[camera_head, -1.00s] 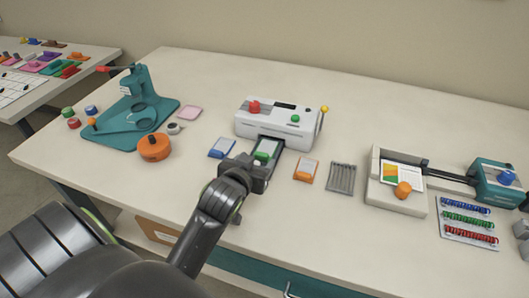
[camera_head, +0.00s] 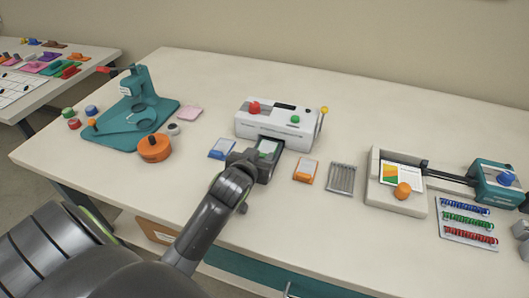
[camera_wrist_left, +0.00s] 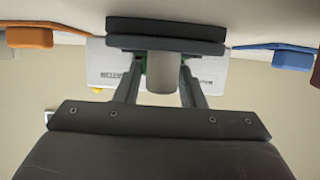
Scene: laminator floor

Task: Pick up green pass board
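The green pass board (camera_head: 268,147) lies at the dark front tray of the white laminator (camera_head: 278,122). Its pale top and a little green edge show; my gripper covers its near part. My left gripper (camera_head: 250,160) is low at the tray's near end, right at the board. In the left wrist view, my left gripper's fingers (camera_wrist_left: 160,85) stand apart on either side of a pale grey block, with bits of green beside them. Whether they press on it cannot be told. The laminator (camera_wrist_left: 108,65) shows behind, upside down. My right gripper is not in view.
A blue pack (camera_head: 222,148) lies left of the tray and an orange pack (camera_head: 305,171) right of it, both close. A grey ribbed pad (camera_head: 341,178) and a trimmer (camera_head: 397,203) stand farther right. A teal press (camera_head: 140,110) and an orange round piece (camera_head: 154,147) stand left.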

